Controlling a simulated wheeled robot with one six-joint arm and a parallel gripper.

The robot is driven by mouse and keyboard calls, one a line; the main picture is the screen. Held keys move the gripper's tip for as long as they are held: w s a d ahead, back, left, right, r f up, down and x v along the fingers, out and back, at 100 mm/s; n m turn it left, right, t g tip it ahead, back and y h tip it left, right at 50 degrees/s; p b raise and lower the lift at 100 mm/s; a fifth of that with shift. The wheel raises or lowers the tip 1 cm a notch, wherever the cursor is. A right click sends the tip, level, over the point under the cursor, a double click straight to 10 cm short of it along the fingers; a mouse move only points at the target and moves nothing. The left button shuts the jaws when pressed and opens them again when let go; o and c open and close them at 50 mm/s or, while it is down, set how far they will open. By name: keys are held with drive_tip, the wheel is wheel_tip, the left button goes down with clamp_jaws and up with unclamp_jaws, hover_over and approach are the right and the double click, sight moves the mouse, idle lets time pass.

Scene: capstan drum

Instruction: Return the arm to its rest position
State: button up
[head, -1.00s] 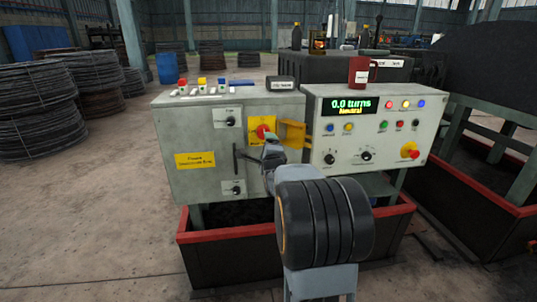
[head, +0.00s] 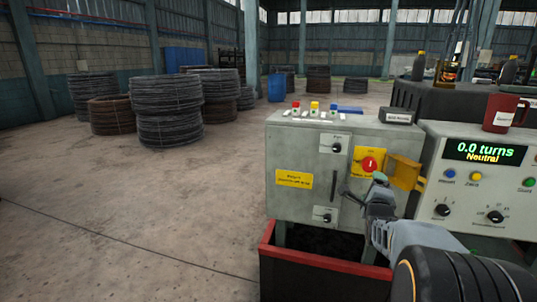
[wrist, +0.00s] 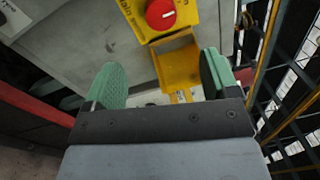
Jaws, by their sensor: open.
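My gripper (wrist: 163,85) is open and empty in the wrist view, its two green-padded fingers spread apart. In the head view my gripper (head: 377,183) is in front of the grey cabinet (head: 300,155), just below its red rotary switch (head: 370,164). The switch sits on a yellow plate and also shows in the wrist view (wrist: 161,14), beyond the fingers. A yellow hinged cover (head: 404,172) stands open to the right of the switch; the wrist view shows it (wrist: 178,63) between the fingers. I cannot tell the exact gap between fingertips and cabinet.
The control panel (head: 470,185) reads "0.0 turns Neutral". A red mug (head: 503,114) stands on top of it. A red-rimmed bin (head: 310,262) is below the cabinet. Wire coils (head: 168,128) and a blue barrel (head: 277,88) stand behind. The floor at left is clear.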

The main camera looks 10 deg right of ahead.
drive_tip(key=s+a+f+n+g+y+p, duration=0.1)
drive_tip(key=s+a+f+n+g+y, duration=0.15)
drive_tip(key=f+n+g, duration=0.5)
drive_tip(key=s+a+n+g+y+p, duration=0.25)
drive_tip(key=s+a+n+p, duration=0.25)
drive_tip(key=s+a+n, duration=0.25)
drive_tip(key=s+a+r+n+g+y+p, duration=0.3)
drive_tip(key=s+a+r+n+p, duration=0.7)
drive_tip(key=a+r+p, duration=0.5)
drive_tip(key=shift+s+r+n, duration=0.3)
drive_tip(key=shift+s+r, duration=0.15)
drive_tip(key=shift+s, duration=0.75)
